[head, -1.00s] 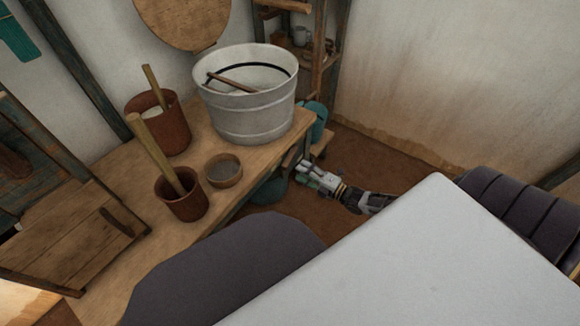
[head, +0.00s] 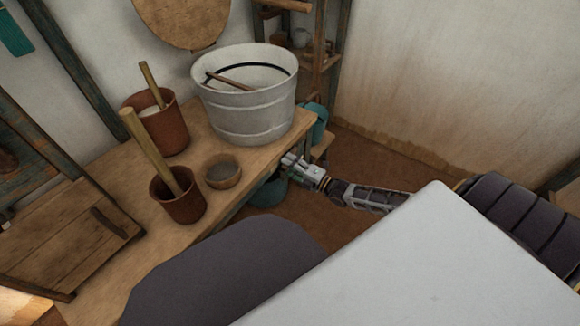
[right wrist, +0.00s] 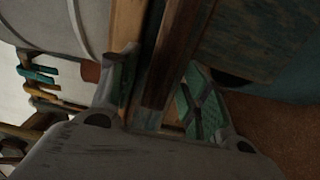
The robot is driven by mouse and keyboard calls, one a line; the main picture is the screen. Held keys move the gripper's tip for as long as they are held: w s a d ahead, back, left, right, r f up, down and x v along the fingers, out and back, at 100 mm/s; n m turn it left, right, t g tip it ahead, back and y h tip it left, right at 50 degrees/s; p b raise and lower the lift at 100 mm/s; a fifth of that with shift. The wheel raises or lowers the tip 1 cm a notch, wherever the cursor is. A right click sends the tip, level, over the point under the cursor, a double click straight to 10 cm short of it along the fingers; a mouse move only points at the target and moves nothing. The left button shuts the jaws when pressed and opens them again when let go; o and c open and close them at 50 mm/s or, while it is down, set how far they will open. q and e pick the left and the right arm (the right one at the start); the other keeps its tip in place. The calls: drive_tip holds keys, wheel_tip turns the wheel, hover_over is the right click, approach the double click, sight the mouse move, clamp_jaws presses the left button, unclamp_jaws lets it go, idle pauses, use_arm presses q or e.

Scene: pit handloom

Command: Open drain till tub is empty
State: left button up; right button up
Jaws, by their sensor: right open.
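The white tub (head: 243,105) stands on the far right end of the wooden bench in the head view. My right gripper (head: 287,164) is at the bench's front edge, below and to the right of the tub. In the right wrist view the green-padded fingers (right wrist: 160,95) are apart, with a dark wooden piece (right wrist: 172,60) between or just beyond them. Contact cannot be told. The tub's pale side (right wrist: 75,25) shows at upper left. My left gripper is not in view.
On the bench (head: 110,245) stand two brown pots with sticks (head: 158,125) (head: 180,200) and a small bowl (head: 222,172). A teal vessel (head: 268,192) sits below the bench edge, and another teal item (head: 318,120) is behind the tub. Open floor (head: 375,165) lies to the right.

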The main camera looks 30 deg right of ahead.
clamp_jaws()
idle(0.3)
idle(0.4)
